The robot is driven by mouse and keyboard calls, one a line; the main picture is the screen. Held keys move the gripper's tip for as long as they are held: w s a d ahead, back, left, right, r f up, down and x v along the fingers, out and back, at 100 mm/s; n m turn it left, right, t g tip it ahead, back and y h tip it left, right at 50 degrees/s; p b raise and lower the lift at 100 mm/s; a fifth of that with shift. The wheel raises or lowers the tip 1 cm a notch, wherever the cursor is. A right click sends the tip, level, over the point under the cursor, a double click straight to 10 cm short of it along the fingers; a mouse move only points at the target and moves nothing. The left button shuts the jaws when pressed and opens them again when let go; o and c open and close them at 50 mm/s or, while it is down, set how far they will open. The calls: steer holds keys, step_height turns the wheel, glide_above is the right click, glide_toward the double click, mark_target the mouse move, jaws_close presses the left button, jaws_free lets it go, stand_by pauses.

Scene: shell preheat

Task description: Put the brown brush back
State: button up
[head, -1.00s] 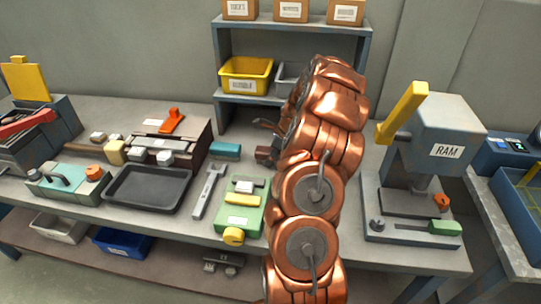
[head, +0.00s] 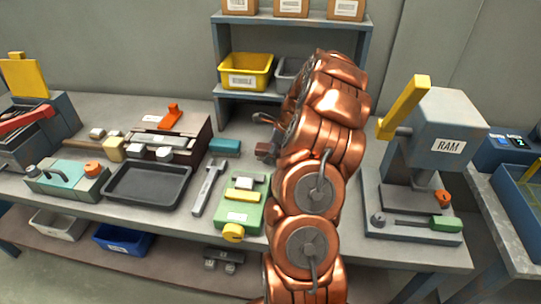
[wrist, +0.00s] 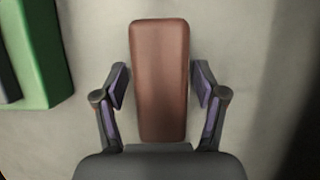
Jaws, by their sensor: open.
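The brown brush (wrist: 160,80) shows from above in the wrist view as a long reddish-brown block with rounded corners. It lies between the two fingers of my gripper (wrist: 161,86). The fingers are open, one on each side, with a gap between each finger and the block. Its bristles are not visible. In the head view a small brown end, seemingly of the same brush (head: 264,150), shows at the left edge of my copper arm on the bench. My arm hides the rest of it and the gripper there.
A green fixture (head: 242,205) stands left of my arm; a green body shows top left in the wrist view (wrist: 40,50). A teal block (head: 225,147), a wrench (head: 208,187) and a black tray (head: 148,198) lie farther left. The RAM press (head: 448,146) stands right. A shelf (head: 368,70) rises behind.

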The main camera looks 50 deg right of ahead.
steer(key=v, duration=0.2)
steer(key=b+v, duration=0.1)
steer(key=v, duration=0.3)
steer(key=shift+w+d+r, duration=0.2)
steer(key=shift+d, duration=0.25)
steer(key=shift+s+r+b, duration=0.25)
steer(key=shift+r+b, duration=0.05)
steer(key=shift+r, duration=0.3)
steer(key=shift+a+r, duration=0.1)
steer(key=s+a+r+n+g, duration=0.1)
steer(key=s+a+r+n, duration=0.3)
steer(key=a, duration=0.6)
steer(key=w+a+r+n+g, duration=0.1)
steer(key=a+n, duration=0.5)
steer(key=a, duration=0.3)
steer(key=s+a+r+n+g, duration=0.1)
steer(key=s+a+r+n, duration=0.3)
steer(key=a, duration=0.6)
steer(key=s+a+f+n+g+h, duration=0.1)
steer(key=s+a+n, duration=0.4)
steer(key=s, duration=0.5)
steer(key=s+a+f+n+g+h, duration=0.1)
steer(key=s+a+n, duration=0.4)
steer(key=s+n, duration=0.5)
steer(key=shift+s+a+f+g+h, duration=0.2)
steer(key=shift+s+f+g+h, duration=0.1)
steer(key=shift+s+f, duration=0.35)
